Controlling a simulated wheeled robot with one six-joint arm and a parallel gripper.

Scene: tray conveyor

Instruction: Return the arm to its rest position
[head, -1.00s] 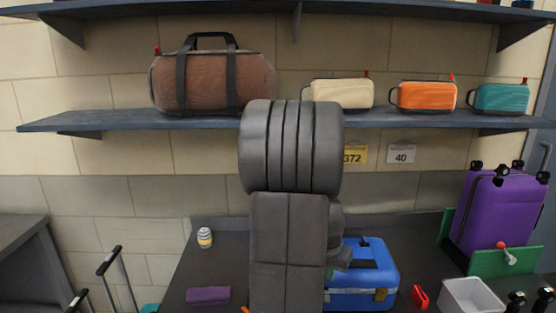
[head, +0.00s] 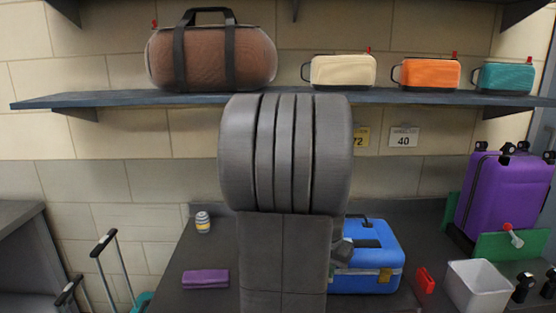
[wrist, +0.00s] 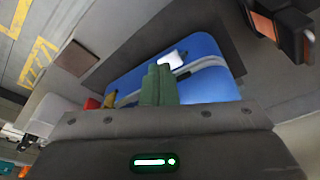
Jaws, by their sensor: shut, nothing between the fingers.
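My arm (head: 285,155) rises upright in the middle of the head view, with a broad rounded joint at the top. The suitcase also shows in the wrist view (wrist: 208,58), beyond the fingertips; I cannot tell the exact gap.
A shelf (head: 120,98) above holds a brown duffel bag (head: 210,58) and several small bags. On the counter are a can (head: 202,222), a purple folded item (head: 205,279), a red item (head: 425,280), a white bin (head: 455,290) and a purple suitcase (head: 492,195).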

